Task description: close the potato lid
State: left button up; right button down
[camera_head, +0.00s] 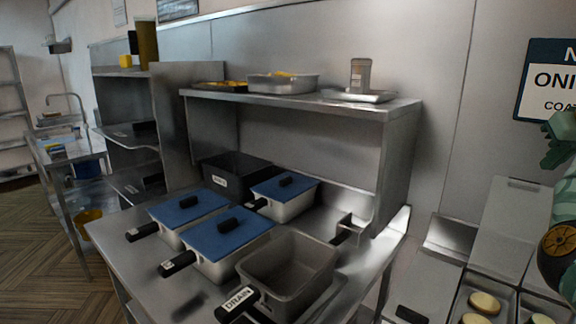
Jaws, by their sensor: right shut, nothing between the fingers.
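At the lower right a steel counter unit has bins holding round, pale yellow pieces (484,303) that look like potato. A pale grey lid panel (507,228) stands raised and tilted back behind these bins, so the bin in front of it is open. No label naming it the potato lid can be read. My right gripper (556,140), teal green, is at the right edge, above and to the right of the raised lid and apart from it. It is shut and empty, and partly cut off by the frame. My left gripper is not in view.
A steel table (125,250) holds blue-lidded pans (223,232), an open grey pan (287,268) marked DRAIN and a black bin (237,170). A shelf (300,100) with trays rises behind it. A dark sign (545,80) hangs on the wall.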

dwell(0.3)
jog(key=shift+f+b, duration=1.7)
jog(key=shift+f, duration=1.45)
jog(key=shift+r, duration=0.15)
notch_tip(320, 180, up, 10)
jog(key=p, duration=0.4)
jog(key=shift+w+d, duration=0.35)
